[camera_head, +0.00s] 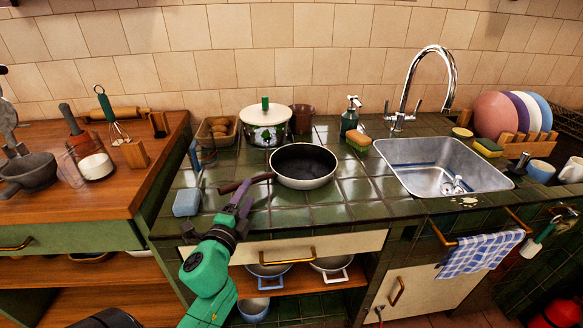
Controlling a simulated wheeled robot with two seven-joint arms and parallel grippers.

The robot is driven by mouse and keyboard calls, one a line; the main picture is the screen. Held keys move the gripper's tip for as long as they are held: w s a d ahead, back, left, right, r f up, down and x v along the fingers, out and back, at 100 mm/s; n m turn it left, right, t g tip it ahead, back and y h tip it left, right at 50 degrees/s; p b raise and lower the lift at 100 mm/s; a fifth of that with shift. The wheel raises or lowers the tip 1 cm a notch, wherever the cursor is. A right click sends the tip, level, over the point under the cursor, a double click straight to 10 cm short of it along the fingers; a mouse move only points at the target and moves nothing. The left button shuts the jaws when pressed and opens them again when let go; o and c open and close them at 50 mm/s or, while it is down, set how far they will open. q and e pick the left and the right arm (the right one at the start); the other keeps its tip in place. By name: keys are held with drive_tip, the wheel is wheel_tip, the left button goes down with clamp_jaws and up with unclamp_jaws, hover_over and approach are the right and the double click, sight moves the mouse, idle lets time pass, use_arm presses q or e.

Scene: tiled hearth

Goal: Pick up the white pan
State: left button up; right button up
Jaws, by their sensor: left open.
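The white pan (303,181) has a white outside and a dark inside. It sits on the green tiled counter, left of the sink, in the head view. Its dark handle (258,178) points left. My left gripper (240,195), on the green arm from below, is open at the handle, with its fingers close to it. I cannot tell whether they touch it. My right gripper is not in view.
A white lidded pot (265,128) stands behind the pan. A blue sponge (186,202) lies left of the gripper. A soap bottle (350,118) and the steel sink (440,165) are to the right. The counter's front right of the gripper is clear.

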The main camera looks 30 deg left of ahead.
sight(255, 182)
use_arm(q)
drive_tip(key=x, duration=0.8)
drive_tip(key=shift+w+f+p, duration=0.1)
drive_tip(key=shift+f+p, duration=0.2)
drive_tip(key=shift+f, duration=0.1)
drive_tip(key=shift+r, duration=0.1)
drive_tip(key=c, duration=1)
drive_tip(key=shift+r, duration=0.15)
